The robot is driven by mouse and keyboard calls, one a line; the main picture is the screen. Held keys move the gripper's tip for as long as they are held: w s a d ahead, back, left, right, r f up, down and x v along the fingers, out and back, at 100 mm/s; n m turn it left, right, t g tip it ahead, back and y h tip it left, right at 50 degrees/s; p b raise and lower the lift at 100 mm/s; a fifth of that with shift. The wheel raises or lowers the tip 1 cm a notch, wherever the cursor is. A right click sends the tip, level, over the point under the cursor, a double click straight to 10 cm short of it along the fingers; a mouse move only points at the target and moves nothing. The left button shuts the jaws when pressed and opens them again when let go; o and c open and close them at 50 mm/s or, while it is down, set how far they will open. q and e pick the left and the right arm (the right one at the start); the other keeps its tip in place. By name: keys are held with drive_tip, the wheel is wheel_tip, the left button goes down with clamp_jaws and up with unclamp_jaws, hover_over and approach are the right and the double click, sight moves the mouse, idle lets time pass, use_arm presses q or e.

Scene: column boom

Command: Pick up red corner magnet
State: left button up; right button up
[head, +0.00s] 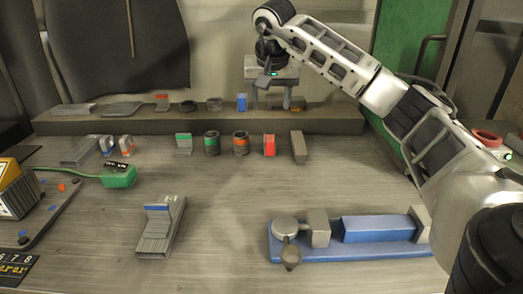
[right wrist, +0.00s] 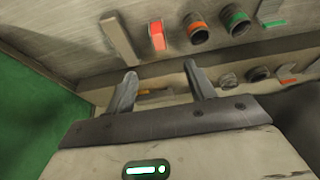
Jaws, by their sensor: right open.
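A small red block with a pale edge, which looks like the red corner magnet (head: 269,145), stands on the grey table in the front row. It also shows in the right wrist view (right wrist: 157,36), beyond the fingertips. My right gripper (head: 275,90) is open and empty, above the back ledge and behind the red block in the head view. In the right wrist view its two fingers (right wrist: 161,73) are spread apart, and nothing is between them. The gripper and the red block are apart. My left gripper is not in view.
A grey bar (head: 298,147) stands right of the red block, and an orange-banded ring (head: 240,143) stands left. The ledge (head: 130,122) behind holds several small parts. A blue fixture (head: 378,229) lies front right. The table's middle is clear.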

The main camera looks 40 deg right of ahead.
sight(270, 138)
drive_tip(key=x, duration=1.5)
drive_tip(key=shift+s+f, duration=0.15)
drive_tip(key=shift+f, duration=0.1)
drive_tip(key=shift+c, duration=0.3)
drive_tip(key=c, duration=1.1)
clamp_jaws()
drive_tip(key=shift+d+r, duration=0.1)
